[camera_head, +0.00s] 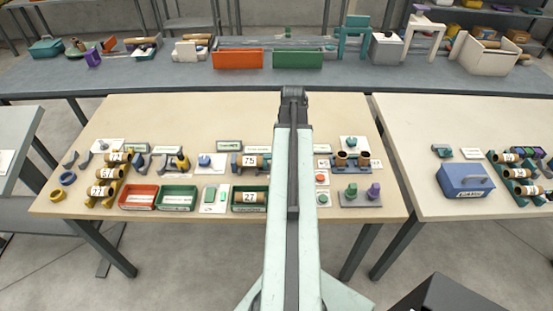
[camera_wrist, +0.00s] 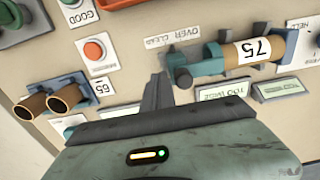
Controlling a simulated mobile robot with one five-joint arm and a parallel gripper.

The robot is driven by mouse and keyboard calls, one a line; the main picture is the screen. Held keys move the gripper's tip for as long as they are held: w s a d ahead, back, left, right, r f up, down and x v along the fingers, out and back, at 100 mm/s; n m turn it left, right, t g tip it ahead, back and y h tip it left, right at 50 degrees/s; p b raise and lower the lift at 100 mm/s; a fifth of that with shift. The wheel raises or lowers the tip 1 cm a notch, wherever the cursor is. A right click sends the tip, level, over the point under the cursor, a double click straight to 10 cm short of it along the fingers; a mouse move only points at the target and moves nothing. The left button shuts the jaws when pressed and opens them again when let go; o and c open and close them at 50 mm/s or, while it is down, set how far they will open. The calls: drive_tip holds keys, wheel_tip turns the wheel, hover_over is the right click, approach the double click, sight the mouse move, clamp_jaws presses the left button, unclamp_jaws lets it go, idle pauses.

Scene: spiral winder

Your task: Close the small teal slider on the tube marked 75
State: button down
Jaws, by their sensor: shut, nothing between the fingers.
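The brown tube marked 75 (camera_wrist: 262,48) lies in a holder at the upper right of the wrist view, its label upside down. It also shows in the head view (camera_head: 250,161), just left of my arm. A teal piece (camera_wrist: 213,58), which looks like the small slider, sits around the tube's left part. I cannot tell how far it stands open. In the head view my arm hides the gripper.
Left of my gripper are two brown tubes (camera_wrist: 62,100) in a blue holder by a 65 label, and a red button (camera_wrist: 94,50). Signs lie beside the 75 holder. Red (camera_head: 138,197) and green trays, including one with a tube marked 27 (camera_head: 249,197), line the table's front.

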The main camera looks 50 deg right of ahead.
wheel_tip(320, 180, up, 7)
drive_tip(key=p, duration=0.7)
